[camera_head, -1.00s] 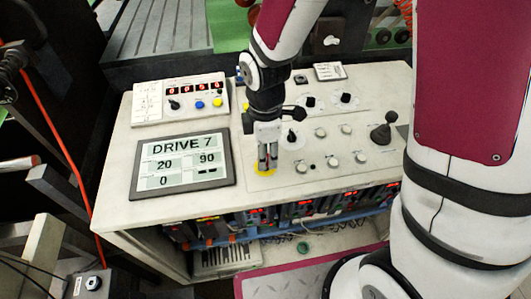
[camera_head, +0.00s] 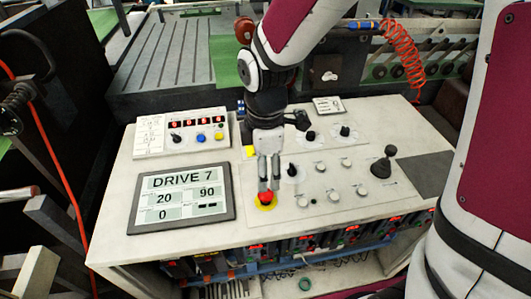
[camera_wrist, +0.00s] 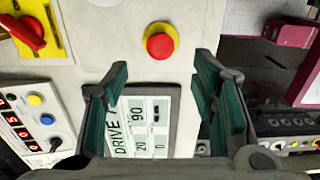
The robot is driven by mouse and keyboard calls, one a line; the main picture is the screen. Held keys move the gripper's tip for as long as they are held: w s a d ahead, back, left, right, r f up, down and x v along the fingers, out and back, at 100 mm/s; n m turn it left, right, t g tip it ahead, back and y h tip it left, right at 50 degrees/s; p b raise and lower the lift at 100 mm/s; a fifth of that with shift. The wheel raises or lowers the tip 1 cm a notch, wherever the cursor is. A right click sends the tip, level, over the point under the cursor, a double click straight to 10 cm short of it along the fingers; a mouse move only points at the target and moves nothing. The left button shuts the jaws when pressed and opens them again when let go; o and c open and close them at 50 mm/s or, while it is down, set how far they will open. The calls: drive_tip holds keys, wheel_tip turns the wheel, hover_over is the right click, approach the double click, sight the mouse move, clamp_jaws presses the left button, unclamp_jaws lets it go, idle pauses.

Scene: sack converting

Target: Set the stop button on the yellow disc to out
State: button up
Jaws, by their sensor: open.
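The red stop button (camera_head: 265,197) sits on a yellow disc (camera_head: 265,207) at the front edge of the pale console, right of the display. In the wrist view the red button (camera_wrist: 159,46) and the yellow disc (camera_wrist: 175,34) show whole, beyond and between my fingertips. My gripper (camera_head: 269,186) is open and empty, pointing down just above the button. In the wrist view its two green-padded fingers (camera_wrist: 162,88) stand wide apart with nothing between them. In the head view the fingertips overlap the button's upper edge. I cannot tell whether the button is in or out.
The DRIVE 7 display (camera_head: 181,197) lies left of the button. A black knob (camera_head: 292,170), several white buttons and a joystick (camera_head: 382,166) are to the right. A red switch on a yellow plate (camera_wrist: 28,35) shows in the wrist view.

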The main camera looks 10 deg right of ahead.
drive_tip(key=shift+r, duration=2.65)
drive_tip(key=shift+d, duration=0.1)
drive_tip(key=s+d+r+m+t, duration=0.5)
drive_tip(key=s+d+r+m, duration=0.6)
drive_tip(key=m, duration=0.7)
drive_tip(key=shift+s+r+t, duration=0.3)
drive_tip(key=shift+s+r, duration=0.5)
drive_tip(key=shift+r, duration=0.6)
